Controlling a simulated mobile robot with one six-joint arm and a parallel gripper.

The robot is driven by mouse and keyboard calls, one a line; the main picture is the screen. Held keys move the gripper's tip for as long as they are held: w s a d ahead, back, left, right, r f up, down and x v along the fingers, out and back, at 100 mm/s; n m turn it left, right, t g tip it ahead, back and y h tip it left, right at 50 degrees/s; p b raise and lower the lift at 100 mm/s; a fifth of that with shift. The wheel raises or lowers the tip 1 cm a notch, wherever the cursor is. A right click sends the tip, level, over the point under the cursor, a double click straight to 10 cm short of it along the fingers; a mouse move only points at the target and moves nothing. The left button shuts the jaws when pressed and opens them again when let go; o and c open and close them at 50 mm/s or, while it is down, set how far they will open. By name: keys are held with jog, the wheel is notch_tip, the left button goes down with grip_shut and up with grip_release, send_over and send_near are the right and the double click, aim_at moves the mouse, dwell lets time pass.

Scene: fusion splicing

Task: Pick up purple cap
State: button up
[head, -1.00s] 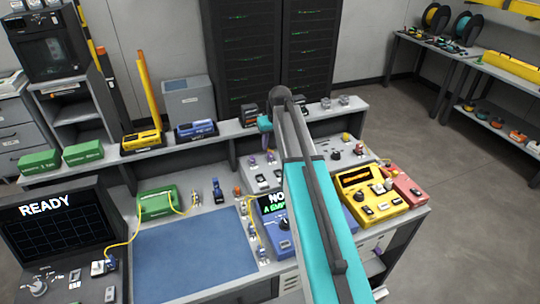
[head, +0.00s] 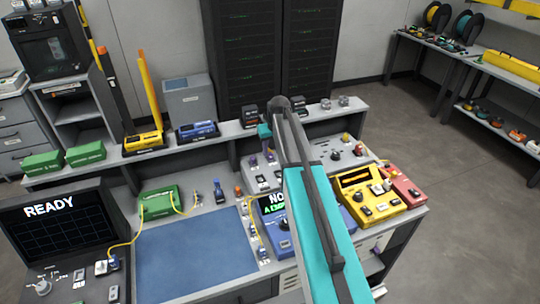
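Small purple pieces, which look like caps, stand on the grey panel (head: 257,186) behind the blue device. One purple cap (head: 269,156) is just below my gripper, and another (head: 253,161) is a little to its left. My gripper (head: 266,138) hangs at the far end of my arm, above the grey panel and close over the right purple cap. The fingers are small, dark and partly hidden by my arm. I cannot tell whether they touch the cap or how far apart they are.
A blue device (head: 272,208) with a lit screen stands in front of the panel. A yellow device (head: 369,196) and a red one (head: 404,190) are on the right. A raised shelf (head: 222,131) runs behind. The blue mat (head: 195,250) is clear.

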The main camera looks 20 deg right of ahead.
aim_at(270, 156)
jog(key=shift+p+x, duration=0.4)
jog(key=shift+x, duration=0.9)
grip_shut()
